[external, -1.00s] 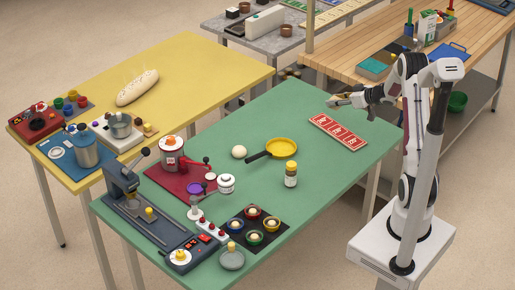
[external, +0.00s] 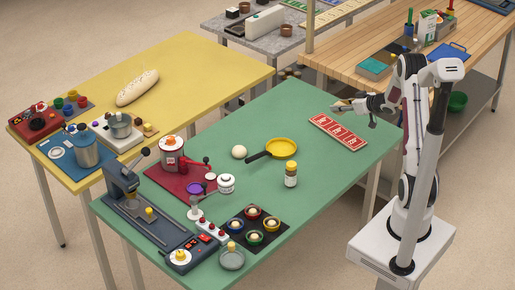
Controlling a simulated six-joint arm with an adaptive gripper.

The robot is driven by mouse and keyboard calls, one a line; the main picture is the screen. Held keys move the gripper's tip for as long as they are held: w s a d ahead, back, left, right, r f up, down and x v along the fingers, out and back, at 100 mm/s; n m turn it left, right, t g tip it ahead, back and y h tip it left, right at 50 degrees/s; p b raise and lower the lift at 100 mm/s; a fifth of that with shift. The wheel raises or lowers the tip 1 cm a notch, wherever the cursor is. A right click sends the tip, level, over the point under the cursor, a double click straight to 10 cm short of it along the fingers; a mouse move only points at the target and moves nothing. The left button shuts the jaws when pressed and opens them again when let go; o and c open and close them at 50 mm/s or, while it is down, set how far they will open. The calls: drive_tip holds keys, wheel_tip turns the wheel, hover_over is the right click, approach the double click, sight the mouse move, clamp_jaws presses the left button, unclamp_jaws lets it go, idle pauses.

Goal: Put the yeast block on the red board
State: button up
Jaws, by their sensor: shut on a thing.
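The red board (external: 338,131) with several white-marked panels lies flat near the green table's far right edge. My gripper (external: 339,105) is above and just behind the board's far end, apart from it, with its fingers pointing left. It is shut on a small pale thing at its fingertips, which seems to be the yeast block; it is too small here to make out its shape, and the fingers partly hide it.
A yellow pan (external: 281,149), a white ball (external: 239,152) and a jar (external: 291,174) stand left of the board on the green table (external: 325,200). Machines and small bowls crowd its near left end. The table is clear right of the jar.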

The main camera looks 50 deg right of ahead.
hover_over(338, 130)
drive_tip(key=shift+a+f, duration=0.1)
drive_tip(key=shift+f, duration=2.35)
drive_tip(key=shift+f, duration=1.85)
drive_tip(key=shift+f, duration=0.15)
drive_tip(key=o, duration=1.1)
drive_tip(key=shift+s+r, duration=0.15)
drive_tip(key=shift+r, duration=0.05)
drive_tip(key=shift+v, duration=5.85)
